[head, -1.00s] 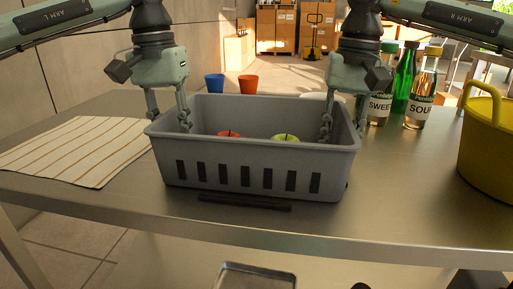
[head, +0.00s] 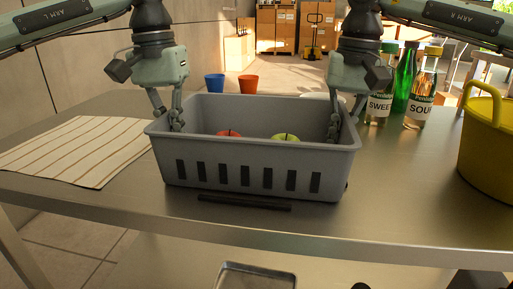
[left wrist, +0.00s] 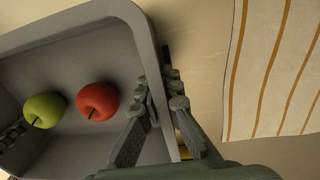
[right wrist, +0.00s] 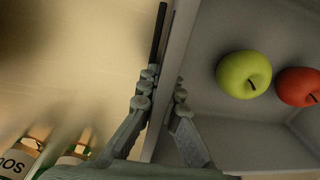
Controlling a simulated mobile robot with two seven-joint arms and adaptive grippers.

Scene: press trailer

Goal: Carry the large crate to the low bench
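The large grey crate (head: 255,150) stands upright on the metal table, with a red apple (head: 229,133) and a green apple (head: 286,137) inside. My left gripper (head: 172,124) is closed across the crate's left wall; the left wrist view (left wrist: 162,100) shows one finger inside and one outside. My right gripper (head: 335,130) is closed across the right wall in the same way, as the right wrist view shows (right wrist: 163,95). I cannot make out the low bench for certain.
A striped cloth (head: 75,150) lies left of the crate. Blue (head: 215,83) and orange (head: 248,84) cups stand behind it. Bottles (head: 418,105) and a yellow bucket (head: 488,150) stand to the right. A dark bar (head: 244,203) lies before the crate. A metal tray (head: 256,277) is lower, in front.

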